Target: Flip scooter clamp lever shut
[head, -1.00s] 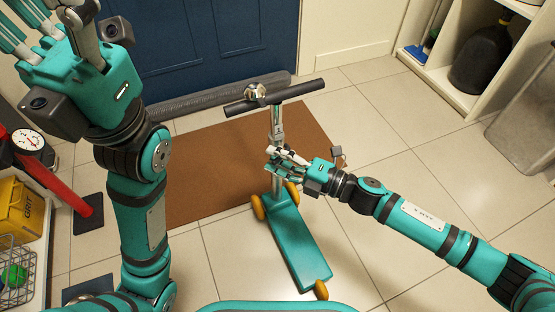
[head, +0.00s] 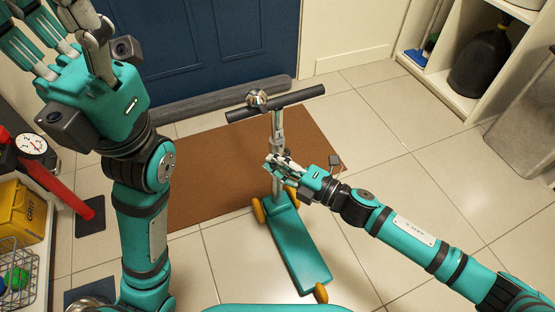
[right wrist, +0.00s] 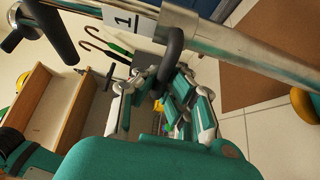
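The scooter (head: 297,246) stands upright with a teal deck, orange wheels and a black handlebar (head: 288,101). Its silver stem (head: 277,125) also crosses the top of the right wrist view (right wrist: 245,48). A dark curved clamp lever (right wrist: 171,52) hangs from the stem in that view. My right gripper (head: 274,165) is beside the lower stem. In the right wrist view its fingers (right wrist: 152,88) look partly open, with the lever's end between or right beside their tips; contact is unclear. My left gripper (head: 62,38) is raised at the upper left, fingers spread and empty.
The scooter stands at the edge of a brown mat (head: 215,175) before a blue door (head: 210,45). A shelf with a yellow bin (head: 22,212) and a red pump (head: 55,180) are at left. Cubbies (head: 462,92) are at right.

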